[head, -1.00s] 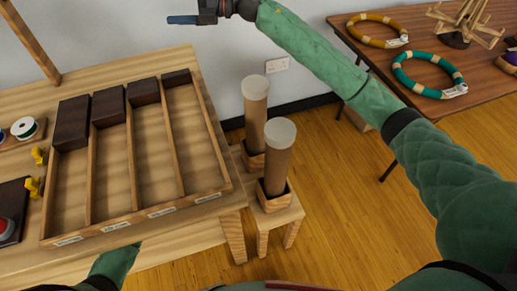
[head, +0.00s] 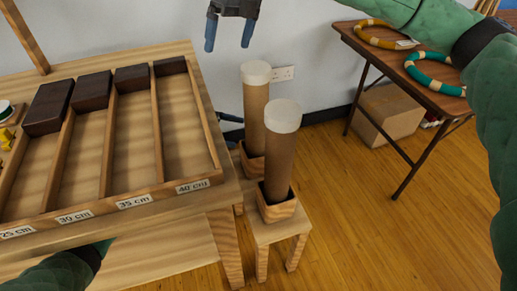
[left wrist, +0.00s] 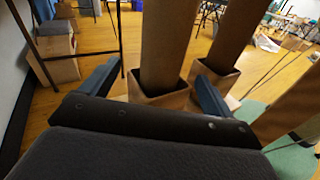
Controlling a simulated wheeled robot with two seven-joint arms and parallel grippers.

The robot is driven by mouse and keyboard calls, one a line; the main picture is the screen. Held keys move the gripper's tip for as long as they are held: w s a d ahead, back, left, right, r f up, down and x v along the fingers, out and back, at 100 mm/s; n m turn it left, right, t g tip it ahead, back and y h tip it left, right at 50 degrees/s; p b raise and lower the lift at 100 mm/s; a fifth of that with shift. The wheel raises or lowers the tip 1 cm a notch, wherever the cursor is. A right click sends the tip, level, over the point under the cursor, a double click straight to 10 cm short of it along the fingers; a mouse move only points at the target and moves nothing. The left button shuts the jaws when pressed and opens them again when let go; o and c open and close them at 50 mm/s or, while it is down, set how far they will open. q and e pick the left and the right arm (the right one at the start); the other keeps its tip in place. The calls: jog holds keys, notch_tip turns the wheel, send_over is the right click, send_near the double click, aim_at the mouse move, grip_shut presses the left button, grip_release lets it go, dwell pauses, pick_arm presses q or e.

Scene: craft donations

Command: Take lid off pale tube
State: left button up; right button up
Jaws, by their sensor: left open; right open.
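Two upright brown tubes stand close together, a near tube (head: 279,160) and a far tube (head: 252,125), each in a square wooden holder. The near tube has a whitish lid (head: 283,116) and the far tube has a similar lid (head: 255,72). My right gripper (head: 228,42) is open and empty, above and left of the far lid. My left gripper (head: 233,132) is low, left of the far tube and partly hidden by the table. In the left wrist view its jaws (left wrist: 157,70) are open, with the tubes' lower parts ahead.
The tubes stand on a small wooden stand (head: 275,232). A table on the left bears a divided wooden tray (head: 162,185) with dark blocks. A brown table (head: 440,88) with rings is at the right, a cardboard box (head: 393,112) below it. The floor between is clear.

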aim_at(255, 131)
jog(key=d+h, duration=0.1)
jog(key=d+b, duration=0.1)
jog(key=d, duration=0.1)
jog(key=d+t+h+b, duration=0.1)
jog(key=shift+w+d+f+m+h, duration=0.2)
jog(key=shift+w+d+m+h, duration=0.1)
jog(key=shift+d+m, duration=0.1)
jog(key=shift+d+r+h, duration=0.15)
jog(key=shift+d+h, duration=0.15)
jog(key=shift+d, duration=0.35)
pick_arm(q)
jog(key=shift+g, duration=0.7)
jog(key=shift+s+d+r, duration=0.3)
jog(key=shift+s+d, duration=0.05)
jog(key=shift+d, duration=0.95)
jog(key=shift+s+d+r, duration=0.35)
jog(key=shift+d, duration=1)
jog(key=shift+s+d+r, duration=0.3)
jog(key=shift+s+d, duration=0.05)
jog(key=shift+d, duration=0.95)
jog(key=shift+c, duration=0.5)
jog(key=c, duration=1.4)
pick_arm(e)
jog(key=shift+o, duration=0.3)
